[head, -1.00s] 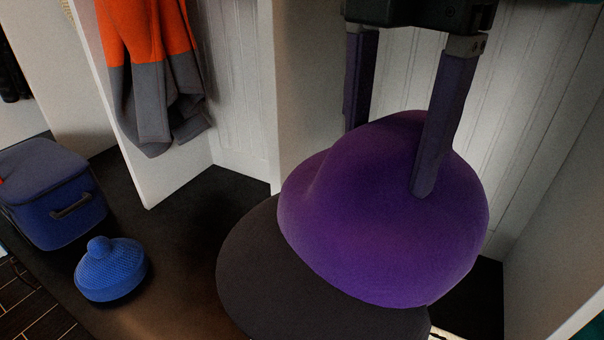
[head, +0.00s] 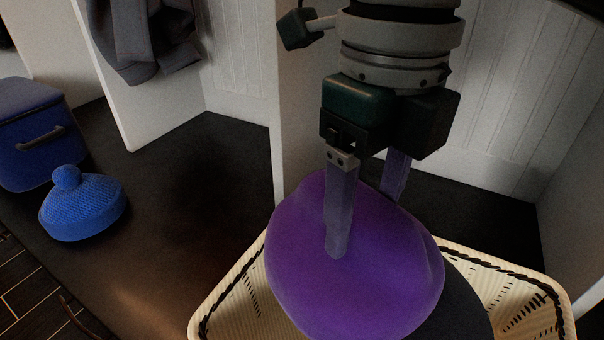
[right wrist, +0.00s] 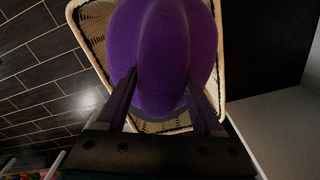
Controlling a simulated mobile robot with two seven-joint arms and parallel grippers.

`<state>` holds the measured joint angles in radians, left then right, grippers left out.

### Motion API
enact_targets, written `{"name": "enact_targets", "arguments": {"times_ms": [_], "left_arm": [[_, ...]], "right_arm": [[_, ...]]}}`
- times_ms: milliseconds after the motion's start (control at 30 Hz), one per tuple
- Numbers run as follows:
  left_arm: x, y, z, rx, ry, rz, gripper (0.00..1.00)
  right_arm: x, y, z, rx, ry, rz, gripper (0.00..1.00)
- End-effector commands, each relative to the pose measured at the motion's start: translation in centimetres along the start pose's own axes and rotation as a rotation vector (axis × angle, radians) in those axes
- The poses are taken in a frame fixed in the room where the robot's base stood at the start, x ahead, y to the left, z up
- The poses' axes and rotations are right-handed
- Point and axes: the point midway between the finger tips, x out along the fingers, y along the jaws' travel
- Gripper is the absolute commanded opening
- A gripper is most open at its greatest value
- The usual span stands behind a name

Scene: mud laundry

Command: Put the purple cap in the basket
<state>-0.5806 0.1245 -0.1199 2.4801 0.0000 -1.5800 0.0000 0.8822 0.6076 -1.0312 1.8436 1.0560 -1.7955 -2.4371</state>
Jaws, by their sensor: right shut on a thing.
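The purple cap (head: 385,270) is in my right gripper (head: 365,215), with one finger on its near side and the other behind it. Its dark brim (head: 465,305) shows at the lower right. The woven basket (head: 235,290) is cream with a dark trim, and the cap overlaps its opening in the head view. In the right wrist view, the cap (right wrist: 160,60) lies between the fingers (right wrist: 165,95), with the basket rim (right wrist: 88,45) around it. I cannot tell whether the cap touches the basket. My left gripper does not show.
A blue knit hat (head: 82,205) and a blue cooler box (head: 35,135) sit on the dark bench (head: 190,180) at the left. A white divider panel (head: 292,100) stands behind the basket. A grey coat (head: 140,40) hangs at the upper left. The bench between hat and basket is clear.

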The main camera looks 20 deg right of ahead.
Motion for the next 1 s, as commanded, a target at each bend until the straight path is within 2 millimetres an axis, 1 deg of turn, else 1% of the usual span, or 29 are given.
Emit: {"name": "enact_targets", "arguments": {"times_ms": [33, 100, 200, 300, 400, 567, 800, 867, 1000], "left_arm": [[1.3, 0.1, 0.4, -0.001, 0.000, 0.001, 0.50], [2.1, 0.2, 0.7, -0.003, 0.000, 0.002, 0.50], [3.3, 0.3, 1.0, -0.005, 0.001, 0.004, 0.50], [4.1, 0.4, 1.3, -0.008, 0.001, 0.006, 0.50], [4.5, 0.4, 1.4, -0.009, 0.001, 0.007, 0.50], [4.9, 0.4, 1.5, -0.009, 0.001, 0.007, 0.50], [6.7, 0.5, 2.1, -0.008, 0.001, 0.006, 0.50], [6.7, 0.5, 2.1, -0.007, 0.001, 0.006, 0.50], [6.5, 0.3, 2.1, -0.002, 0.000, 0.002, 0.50]], "right_arm": [[2.3, 0.0, -0.1, 0.002, 0.005, 0.001, 0.00], [4.4, 0.0, -0.1, 0.002, 0.004, 0.001, 0.00], [7.3, 0.0, -0.1, 0.002, 0.004, 0.000, 0.00], [9.4, 0.0, -0.1, 0.002, 0.002, 0.000, 0.00], [10.6, 0.0, 0.0, 0.002, 0.000, 0.001, 0.00], [11.5, 0.0, 0.0, 0.002, 0.000, -0.001, 0.00], [15.2, 0.0, 0.0, 0.003, 0.000, 0.000, 0.00], [15.4, 0.0, -0.1, 0.002, 0.000, 0.000, 0.00], [15.2, 0.0, 0.0, 0.002, -0.001, 0.000, 0.00]]}}
